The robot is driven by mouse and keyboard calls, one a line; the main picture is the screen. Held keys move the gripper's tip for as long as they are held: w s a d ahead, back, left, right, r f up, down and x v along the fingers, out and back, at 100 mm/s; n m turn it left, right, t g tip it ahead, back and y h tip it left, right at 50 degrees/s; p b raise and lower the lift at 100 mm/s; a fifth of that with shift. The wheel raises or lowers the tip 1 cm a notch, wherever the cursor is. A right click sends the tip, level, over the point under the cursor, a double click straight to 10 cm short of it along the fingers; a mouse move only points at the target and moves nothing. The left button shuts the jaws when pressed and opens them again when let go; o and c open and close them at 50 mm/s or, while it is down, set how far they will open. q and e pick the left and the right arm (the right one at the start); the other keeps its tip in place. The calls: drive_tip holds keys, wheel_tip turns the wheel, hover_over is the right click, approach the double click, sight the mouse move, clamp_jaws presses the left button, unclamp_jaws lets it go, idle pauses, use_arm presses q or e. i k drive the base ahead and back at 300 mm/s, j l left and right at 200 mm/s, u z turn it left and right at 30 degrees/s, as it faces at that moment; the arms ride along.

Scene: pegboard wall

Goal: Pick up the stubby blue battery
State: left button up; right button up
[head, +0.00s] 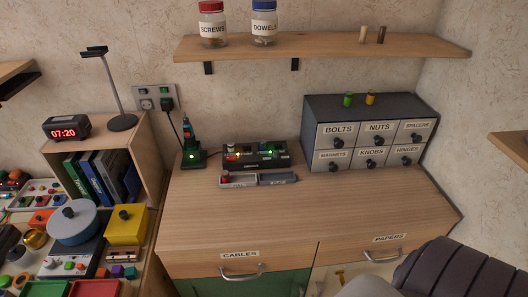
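I cannot make out a stubby blue battery for certain in the head view. A dark charger-like box (256,156) with small lit lights and several small coloured pieces in it stands at the back of the wooden desk. In front of it lies a low grey labelled tray (258,183) with a small red piece at its left end. A green and an orange short cylinder (370,98) stand on top of the grey drawer cabinet. Neither of my grippers shows.
The labelled drawer cabinet (310,117) stands at the back right of the desk (330,215), whose front and middle are clear. A green-lit tool (190,145) stands left of the charger. Jars (212,28) stand on the shelf above. The left table (150,258) is crowded.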

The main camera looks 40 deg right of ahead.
sight(263, 143)
drive_tip(key=i+l+z, duration=0.1)
drive_tip(key=z, duration=0.25)
drive_tip(key=i+l+z, duration=0.1)
drive_tip(key=l+z, duration=0.25)
drive_tip(key=i+l+z, duration=0.1)
drive_tip(key=z, duration=0.25)
